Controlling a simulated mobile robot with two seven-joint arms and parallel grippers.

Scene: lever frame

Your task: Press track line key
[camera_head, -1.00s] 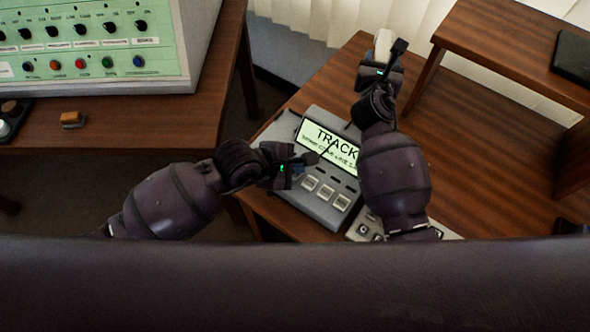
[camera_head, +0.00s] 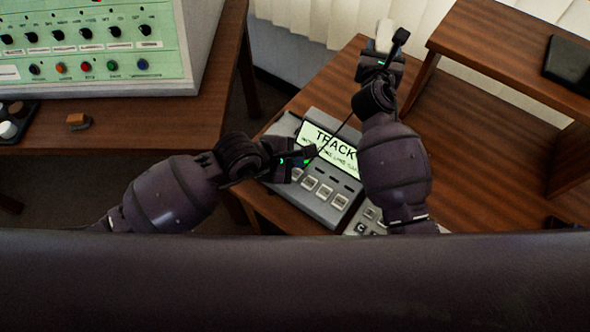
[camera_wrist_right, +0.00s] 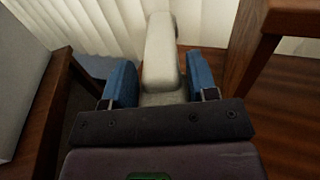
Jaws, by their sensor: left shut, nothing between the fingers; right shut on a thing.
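The grey desk phone unit (camera_head: 287,125) has a lit display (camera_head: 333,147) whose large text begins with TRACK. The smaller line below is too blurred to read. Several pale square keys (camera_head: 325,191) sit in a row under the display; I cannot tell which is the track line key. My left gripper (camera_head: 306,153) is shut and empty. It appears over the lower left of the display, above the key row; I cannot tell if it touches. My right gripper (camera_head: 385,50) is shut on a cream handset (camera_wrist_right: 160,55), which stands between its blue finger pads in the right wrist view.
A second keypad (camera_head: 368,218) is partly hidden by my right arm. A raised wooden shelf (camera_head: 490,40) with a dark flat object (camera_head: 568,60) stands at the right. A green control panel (camera_head: 90,60) stands on the left desk.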

